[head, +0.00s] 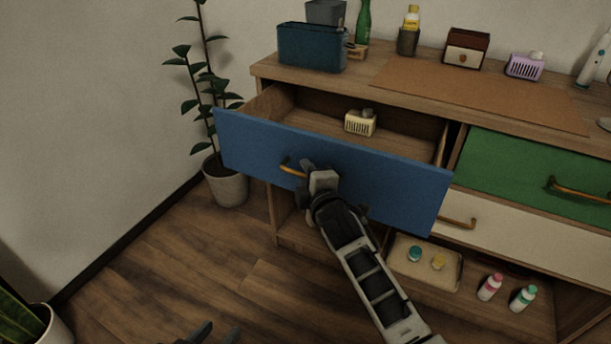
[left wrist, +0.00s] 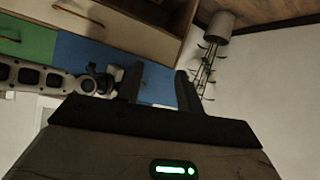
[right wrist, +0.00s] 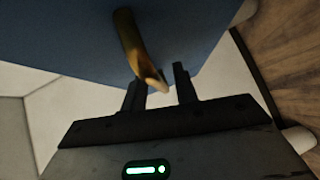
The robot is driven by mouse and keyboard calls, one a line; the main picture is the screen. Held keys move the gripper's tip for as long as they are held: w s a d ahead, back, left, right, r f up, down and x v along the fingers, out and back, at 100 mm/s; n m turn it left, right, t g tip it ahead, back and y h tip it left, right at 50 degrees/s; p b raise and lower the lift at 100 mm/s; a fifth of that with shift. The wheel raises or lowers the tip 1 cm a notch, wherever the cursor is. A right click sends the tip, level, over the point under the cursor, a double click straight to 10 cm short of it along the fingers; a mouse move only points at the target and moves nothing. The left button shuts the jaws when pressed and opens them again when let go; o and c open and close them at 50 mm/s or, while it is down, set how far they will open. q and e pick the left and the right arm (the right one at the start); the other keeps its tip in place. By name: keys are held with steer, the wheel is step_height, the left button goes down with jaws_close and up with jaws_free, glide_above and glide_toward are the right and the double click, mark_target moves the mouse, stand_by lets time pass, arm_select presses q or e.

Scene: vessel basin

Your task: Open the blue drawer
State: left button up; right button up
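The blue drawer (head: 390,184) is pulled out of the cabinet, and its inside shows, with a small cream basket (head: 360,123) in it. Its brass handle (head: 291,170) is on the front panel. My right gripper (head: 308,178) is at the right end of this handle. In the right wrist view, the handle (right wrist: 130,45) reaches toward the gap between my right fingers (right wrist: 160,88), which are apart; I cannot tell whether they touch it. My left gripper (head: 215,334) is low over the floor, away from the drawer. In the left wrist view its fingers (left wrist: 158,88) are open and empty.
A green drawer (head: 535,175) and a cream drawer (head: 540,245) are at the right, both with brass handles. A potted plant (head: 228,185) stands left of the cabinet. A lower shelf holds a tray (head: 445,277) and bottles. Floor in front is free.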

arm_select(q)
steer(key=shift+r, duration=0.1)
arm_select(e)
steer(key=shift+s, duration=0.15)
arm_select(q)
steer(key=shift+a+r+p, duration=0.15)
steer(key=shift+r+p, duration=0.8)
steer(key=shift+p, duration=0.65)
arm_select(e)
steer(key=v, duration=1.5)
steer(key=shift+s, duration=0.3)
steer(key=shift+d, duration=0.15)
